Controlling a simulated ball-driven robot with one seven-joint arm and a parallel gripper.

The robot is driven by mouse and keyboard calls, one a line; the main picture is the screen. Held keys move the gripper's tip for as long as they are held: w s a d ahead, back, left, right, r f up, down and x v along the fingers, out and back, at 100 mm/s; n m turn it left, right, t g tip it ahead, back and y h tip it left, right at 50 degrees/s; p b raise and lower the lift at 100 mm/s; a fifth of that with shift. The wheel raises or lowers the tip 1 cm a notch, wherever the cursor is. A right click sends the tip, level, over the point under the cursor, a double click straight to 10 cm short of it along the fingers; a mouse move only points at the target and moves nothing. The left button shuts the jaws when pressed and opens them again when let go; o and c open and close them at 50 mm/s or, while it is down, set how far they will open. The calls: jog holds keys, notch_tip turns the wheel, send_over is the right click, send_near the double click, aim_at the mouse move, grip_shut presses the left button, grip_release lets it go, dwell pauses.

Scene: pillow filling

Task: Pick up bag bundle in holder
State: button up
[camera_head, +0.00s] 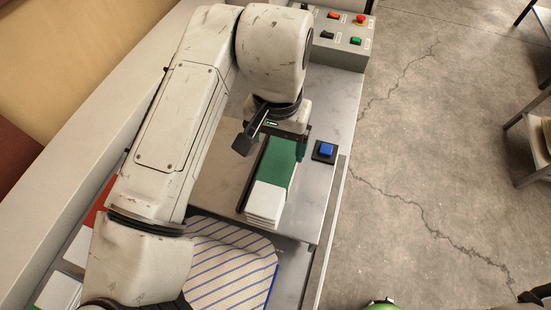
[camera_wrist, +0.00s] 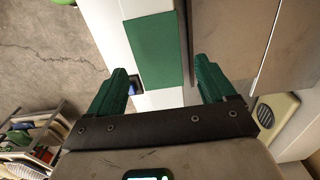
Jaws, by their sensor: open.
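The bag bundle (camera_head: 265,202) is a white stack with a wide green band. It lies flat in a holder with a dark edge (camera_head: 248,188) on the grey worktop. In the wrist view the bundle's green band (camera_wrist: 157,50) shows beyond and between my fingertips, with white at both ends. My gripper (camera_wrist: 162,67) is open, its two green fingers spread on either side of the bundle and holding nothing. In the head view my gripper is at the bundle's far end, its fingers mostly hidden by my wrist. The height gap to the bundle is unclear.
A blue button (camera_head: 326,149) sits just right of the bundle. A control box (camera_head: 343,38) with coloured buttons stands at the far end. A striped pillow cover (camera_head: 228,268) lies nearer. More white stacks (camera_head: 60,290) lie at left. Open concrete floor is at right, with a shelf (camera_head: 535,140).

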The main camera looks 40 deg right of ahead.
aim_at(277, 160)
notch_tip(277, 160, down, 5)
jog(key=shift+d+f+p, duration=0.15)
jog(key=shift+f+p, duration=0.4)
jog(key=shift+f, duration=0.8)
jog(key=shift+d+f+p, duration=0.15)
jog(key=shift+f+p, duration=0.35)
jog(key=shift+f, duration=0.8)
jog(key=shift+c, duration=0.4)
jog(key=shift+r, duration=0.1)
jog(key=c, duration=1)
